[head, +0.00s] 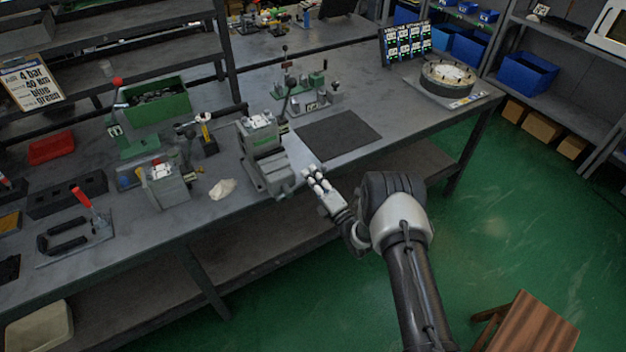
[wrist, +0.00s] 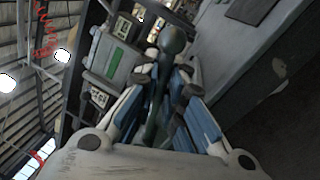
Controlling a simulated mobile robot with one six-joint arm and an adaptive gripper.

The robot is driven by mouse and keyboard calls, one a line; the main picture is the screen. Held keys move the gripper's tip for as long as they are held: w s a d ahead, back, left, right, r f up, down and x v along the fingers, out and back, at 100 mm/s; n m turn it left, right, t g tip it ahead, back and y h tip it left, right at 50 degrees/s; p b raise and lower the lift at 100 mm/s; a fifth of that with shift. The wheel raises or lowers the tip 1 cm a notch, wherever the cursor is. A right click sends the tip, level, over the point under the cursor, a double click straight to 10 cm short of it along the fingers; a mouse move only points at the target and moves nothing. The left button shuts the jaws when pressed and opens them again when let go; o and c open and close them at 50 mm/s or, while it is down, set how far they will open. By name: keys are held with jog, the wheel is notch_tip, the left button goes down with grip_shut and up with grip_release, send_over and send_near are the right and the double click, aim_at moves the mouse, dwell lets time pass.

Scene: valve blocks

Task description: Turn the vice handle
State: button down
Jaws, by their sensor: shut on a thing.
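The grey vice (head: 262,160) stands at the front edge of the workbench. Its body with a green label (wrist: 115,55) also shows at the upper left of the wrist view. The vice handle (wrist: 172,40) is a dark bar with a rounded ball end. It runs between the fingers of my gripper (wrist: 168,85), with the ball end sticking out past the fingertips. My gripper is shut on the handle. In the head view my gripper (head: 316,178) is just right of the vice, at the bench's front edge. There the handle cannot be made out behind the fingers.
A dark mat (head: 338,136) lies on the bench right of the vice. A smaller grey block (head: 165,186) and a pale cloth (head: 222,188) are to its left. A lever fixture (head: 308,100) stands behind. A wooden stool (head: 530,325) is at the lower right.

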jog(key=shift+s+a+r+n+g, duration=0.15)
jog(key=shift+r+n+g, duration=0.25)
jog(key=shift+n, duration=0.6)
jog(key=shift+r, duration=0.15)
jog(key=c, duration=1.7)
grip_release()
jog(key=v, duration=1.2)
